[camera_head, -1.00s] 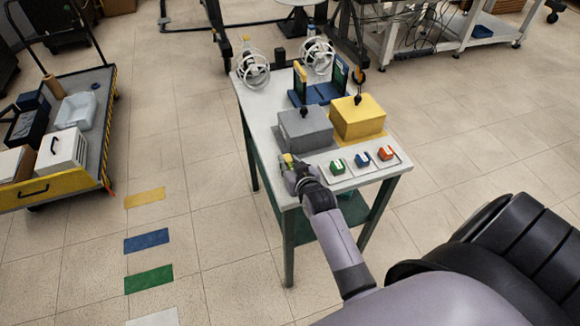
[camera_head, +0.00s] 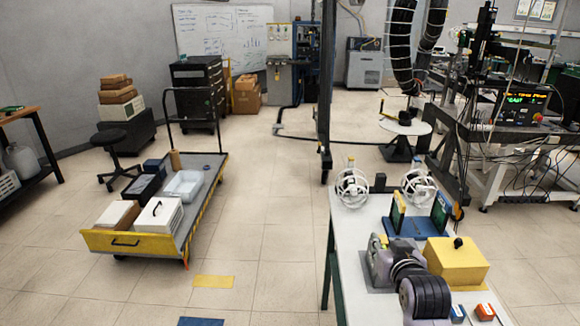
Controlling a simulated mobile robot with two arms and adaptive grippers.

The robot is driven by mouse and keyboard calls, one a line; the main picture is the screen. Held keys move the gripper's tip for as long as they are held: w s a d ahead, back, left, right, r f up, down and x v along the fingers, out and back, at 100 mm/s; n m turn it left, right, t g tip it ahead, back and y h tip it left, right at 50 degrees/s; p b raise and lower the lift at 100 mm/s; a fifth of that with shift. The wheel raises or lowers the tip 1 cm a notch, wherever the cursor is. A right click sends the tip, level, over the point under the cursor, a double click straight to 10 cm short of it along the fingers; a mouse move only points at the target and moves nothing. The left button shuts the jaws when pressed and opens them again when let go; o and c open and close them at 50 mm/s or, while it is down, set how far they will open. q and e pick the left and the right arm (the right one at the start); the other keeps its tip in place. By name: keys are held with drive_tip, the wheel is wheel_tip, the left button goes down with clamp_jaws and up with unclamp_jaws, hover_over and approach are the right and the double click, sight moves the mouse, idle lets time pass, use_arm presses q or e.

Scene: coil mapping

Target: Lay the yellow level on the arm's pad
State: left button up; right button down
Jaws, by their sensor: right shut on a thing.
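My right gripper (camera_head: 380,243) is over the near table, in front of the blue stand and left of the yellow box. It is shut on the yellow level (camera_head: 384,240), of which only a small yellow bit shows; the gripper and my forearm hide the rest. At the back, a black ringed arm (camera_head: 401,30) hangs down over a round white table (camera_head: 405,126). A small yellow piece shows by its lower end. I cannot tell which part is the pad. My left gripper is not in view.
The near table (camera_head: 347,240) bears two white ring frames (camera_head: 352,186), a blue stand (camera_head: 412,229), a yellow box (camera_head: 458,262) and small coloured blocks (camera_head: 485,311). A loaded cart (camera_head: 205,187) stands left. Cabled equipment (camera_head: 510,150) stands right.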

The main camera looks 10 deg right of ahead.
drive_tip(key=s+a+r+n+y+b, duration=0.3)
drive_tip(key=s+a+r, duration=0.1)
drive_tip(key=a+r, duration=0.85)
drive_tip(key=w+d+f+m+h+p, duration=0.1)
drive_tip(key=d+f, duration=0.3)
drive_tip(key=w+d+f+m+h+p, duration=0.1)
drive_tip(key=d+f, duration=0.3)
drive_tip(key=w+d+f+m+h+p, duration=0.1)
drive_tip(key=w+d+f, duration=0.1)
drive_tip(key=d+f, duration=0.2)
drive_tip(key=shift+d+f, duration=0.25)
drive_tip(key=shift+d, duration=0.05)
